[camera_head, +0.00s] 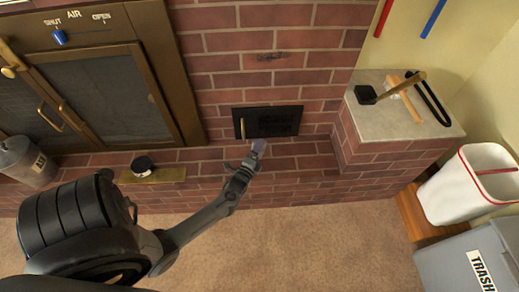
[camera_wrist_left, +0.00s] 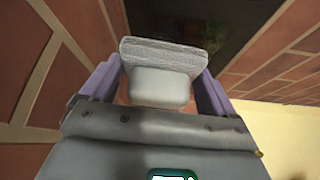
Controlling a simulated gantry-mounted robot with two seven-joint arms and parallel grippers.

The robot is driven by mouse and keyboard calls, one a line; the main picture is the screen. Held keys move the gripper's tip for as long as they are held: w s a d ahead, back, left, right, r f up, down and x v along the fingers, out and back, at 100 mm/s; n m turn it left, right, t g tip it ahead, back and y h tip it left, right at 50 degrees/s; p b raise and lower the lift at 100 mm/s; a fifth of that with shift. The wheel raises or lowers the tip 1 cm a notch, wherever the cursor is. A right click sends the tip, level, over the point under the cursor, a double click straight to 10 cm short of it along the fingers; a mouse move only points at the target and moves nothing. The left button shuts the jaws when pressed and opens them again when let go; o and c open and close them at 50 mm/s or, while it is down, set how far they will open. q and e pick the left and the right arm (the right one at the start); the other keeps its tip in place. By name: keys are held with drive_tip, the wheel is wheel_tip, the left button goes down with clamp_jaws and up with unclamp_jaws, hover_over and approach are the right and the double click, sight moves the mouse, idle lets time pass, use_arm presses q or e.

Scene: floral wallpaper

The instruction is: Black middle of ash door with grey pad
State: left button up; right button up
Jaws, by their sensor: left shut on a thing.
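The ash door (camera_head: 275,121) is a small black panel with a brass handle (camera_head: 243,128) at its left end, set low in the brick wall. It shows as a dark area (camera_wrist_left: 200,22) at the top of the left wrist view. My left gripper (camera_head: 257,148) is just below the door. In the left wrist view it (camera_wrist_left: 158,92) is shut on the light block of a grey pad (camera_wrist_left: 165,52). The pad's wide face points toward the door; I cannot tell whether it touches. The pad is hard to make out in the head view. My right gripper is out of view.
A brick ledge (camera_head: 300,164) runs below the door. A black-lidded jar on a brass tray (camera_head: 153,175) stands to the left. Fireplace tools lie on a stone-topped block (camera_head: 398,120) at the right, near a white bin (camera_head: 470,190) and a grey trash bin (camera_head: 475,262).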

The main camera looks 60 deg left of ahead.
sight(262, 131)
use_arm(q)
drive_tip(key=shift+w+a, duration=0.1)
drive_tip(key=shift+w, duration=0.35)
drive_tip(key=shift+w+a+f+b, duration=0.1)
drive_tip(key=shift+w+a+b, duration=0.15)
drive_tip(key=shift+a+b, duration=0.4)
drive_tip(key=shift+w+a+b, duration=0.2)
drive_tip(key=shift+a+b, duration=0.2)
drive_tip(key=shift+a, duration=0.35)
drive_tip(key=shift+w+a+b, duration=0.5)
drive_tip(key=shift+w+a, duration=0.1)
drive_tip(key=shift+a, duration=0.35)
drive_tip(key=shift+w+a, duration=0.15)
drive_tip(key=shift+w+a+b, duration=0.35)
drive_tip(key=shift+a+b, duration=0.05)
drive_tip(key=shift+a, duration=0.3)
